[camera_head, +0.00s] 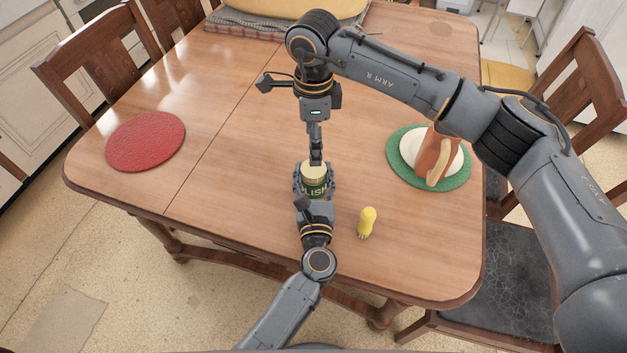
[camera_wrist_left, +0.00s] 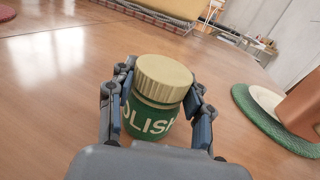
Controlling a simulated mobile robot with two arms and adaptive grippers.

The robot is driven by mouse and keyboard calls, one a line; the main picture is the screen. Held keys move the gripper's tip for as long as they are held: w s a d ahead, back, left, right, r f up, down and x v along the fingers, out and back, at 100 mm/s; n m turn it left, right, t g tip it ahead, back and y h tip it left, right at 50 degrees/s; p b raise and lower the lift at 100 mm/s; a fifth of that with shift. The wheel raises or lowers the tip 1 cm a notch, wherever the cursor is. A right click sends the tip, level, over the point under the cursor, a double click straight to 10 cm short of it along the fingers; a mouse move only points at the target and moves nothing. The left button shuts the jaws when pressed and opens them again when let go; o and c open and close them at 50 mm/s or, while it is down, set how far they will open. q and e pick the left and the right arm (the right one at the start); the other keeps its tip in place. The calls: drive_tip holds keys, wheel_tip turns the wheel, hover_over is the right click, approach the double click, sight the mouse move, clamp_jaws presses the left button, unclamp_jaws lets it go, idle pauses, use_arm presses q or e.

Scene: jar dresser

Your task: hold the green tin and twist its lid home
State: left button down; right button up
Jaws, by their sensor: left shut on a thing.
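The green tin (camera_head: 314,188) stands upright on the table with white lettering on its side; it also shows in the left wrist view (camera_wrist_left: 146,121). A ribbed cream lid (camera_wrist_left: 165,78) sits on top of it, also visible in the head view (camera_head: 314,171). I cannot tell how tightly the lid is seated. My left gripper (camera_head: 314,186) is shut on the tin, one finger on each side below the lid. My right gripper (camera_head: 316,161) points down just above the lid, seen edge-on, so its opening is hidden. It does not show in the left wrist view.
A yellow brush-like object (camera_head: 367,222) stands right of the tin. A green round mat (camera_head: 452,181) with a white plate and terracotta-coloured item lies further right. A red round mat (camera_head: 146,141) lies left. Folded cloth (camera_head: 262,26) is at the back. The table between is clear.

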sight(313, 168)
drive_tip(key=shift+f, duration=4)
drive_tip(key=c, duration=1.2)
drive_tip(key=shift+m, duration=1.8)
drive_tip(key=o, duration=1.3)
